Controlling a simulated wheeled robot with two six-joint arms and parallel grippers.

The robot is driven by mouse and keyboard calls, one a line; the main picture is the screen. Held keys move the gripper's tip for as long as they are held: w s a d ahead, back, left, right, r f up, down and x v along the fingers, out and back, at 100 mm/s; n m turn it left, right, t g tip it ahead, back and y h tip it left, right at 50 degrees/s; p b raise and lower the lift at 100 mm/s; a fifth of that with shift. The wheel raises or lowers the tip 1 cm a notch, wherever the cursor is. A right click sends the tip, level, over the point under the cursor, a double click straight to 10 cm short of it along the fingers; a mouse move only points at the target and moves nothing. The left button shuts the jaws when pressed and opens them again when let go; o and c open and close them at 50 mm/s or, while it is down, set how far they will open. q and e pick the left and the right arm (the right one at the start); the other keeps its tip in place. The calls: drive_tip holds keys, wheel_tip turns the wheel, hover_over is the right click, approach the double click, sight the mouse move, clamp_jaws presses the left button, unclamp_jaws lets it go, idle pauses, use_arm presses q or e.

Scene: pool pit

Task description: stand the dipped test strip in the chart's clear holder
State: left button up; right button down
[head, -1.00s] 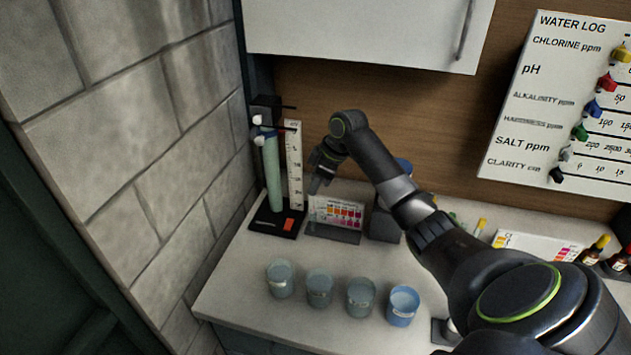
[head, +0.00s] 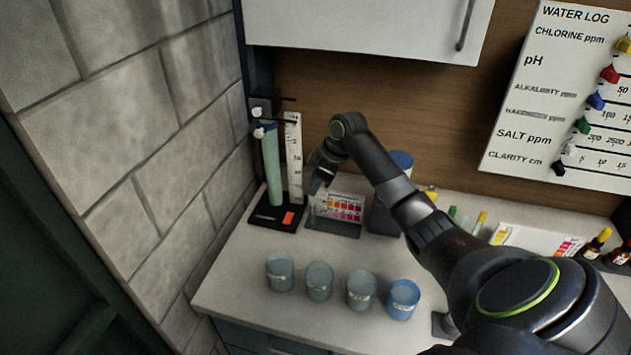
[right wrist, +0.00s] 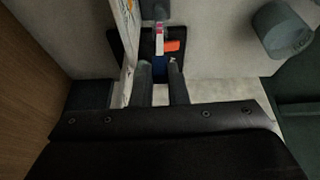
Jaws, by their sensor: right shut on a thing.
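The colour chart (head: 343,208) stands upright on the counter at the back left, on a dark foot. My right gripper (head: 316,187) is just above the chart's left end, fingers pointing down. In the right wrist view, its two fingers (right wrist: 162,80) are close together, shut on the test strip. A narrow pale strip with a pinkish patch (right wrist: 159,32) shows beyond the fingertips, apparently the test strip. The chart appears edge-on, left of the fingers (right wrist: 129,40). I cannot make out the clear holder, or whether the strip touches it. My left gripper is not in view.
A pale green tube (head: 272,170) and a white ruler (head: 293,160) stand on a black base left of the chart. A dark block with a blue top (head: 385,215) is right of it. Several cups (head: 319,281) line the counter's front. A stone wall closes the left.

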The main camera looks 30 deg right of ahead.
drive_tip(key=shift+f+b, duration=0.5)
drive_tip(key=shift+f, duration=0.95)
drive_tip(key=shift+f, duration=0.5)
drive_tip(key=c, duration=1.3)
unclamp_jaws()
drive_tip(key=shift+c, duration=0.2)
wheel_tip(320, 180, up, 7)
drive_tip(key=p, duration=0.7)
drive_tip(key=shift+r, duration=0.1)
